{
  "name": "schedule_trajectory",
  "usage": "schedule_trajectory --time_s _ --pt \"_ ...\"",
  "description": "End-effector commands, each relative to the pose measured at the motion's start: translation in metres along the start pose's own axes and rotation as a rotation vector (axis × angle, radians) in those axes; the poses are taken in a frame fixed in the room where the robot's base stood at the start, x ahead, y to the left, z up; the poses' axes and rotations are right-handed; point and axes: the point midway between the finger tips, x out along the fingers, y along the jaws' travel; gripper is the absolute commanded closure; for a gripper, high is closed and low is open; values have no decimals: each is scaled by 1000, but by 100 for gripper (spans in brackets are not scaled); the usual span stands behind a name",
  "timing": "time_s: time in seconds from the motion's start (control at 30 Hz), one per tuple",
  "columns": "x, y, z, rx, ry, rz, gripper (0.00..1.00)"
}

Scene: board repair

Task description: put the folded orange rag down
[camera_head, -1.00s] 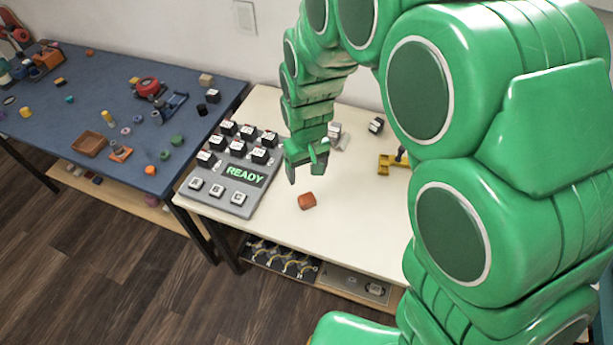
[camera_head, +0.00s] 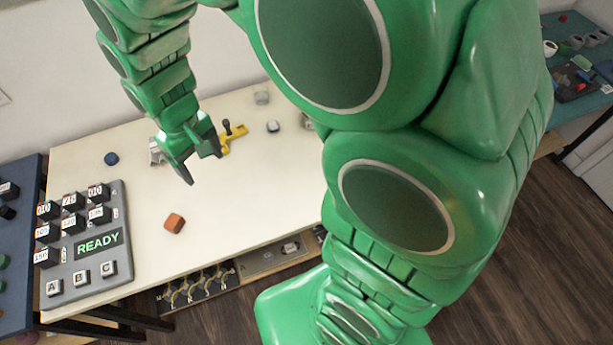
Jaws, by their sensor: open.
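The folded orange rag (camera_head: 174,223) is a small orange-brown block shape lying on the cream table (camera_head: 235,243), right of the grey panel. My gripper (camera_head: 196,167) is open and empty, above the table and behind the rag in the picture. The rag and the gripper are apart. Nothing shows between the fingers.
A grey panel (camera_head: 97,246) reading READY, with black blocks and lettered keys, stands at the table's left. The table's front middle is clear.

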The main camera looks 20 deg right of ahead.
Motion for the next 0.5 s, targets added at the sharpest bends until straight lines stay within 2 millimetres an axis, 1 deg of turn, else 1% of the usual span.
schedule_trajectory --time_s 0.03,0.2,0.27,0.5 --pt "-8 11 13 32 -1 -1 25" --pt "-29 37 57 123 -21 -7 25" --pt "-36 45 72 156 -23 -9 25" --pt "-56 66 139 286 -52 -21 25"
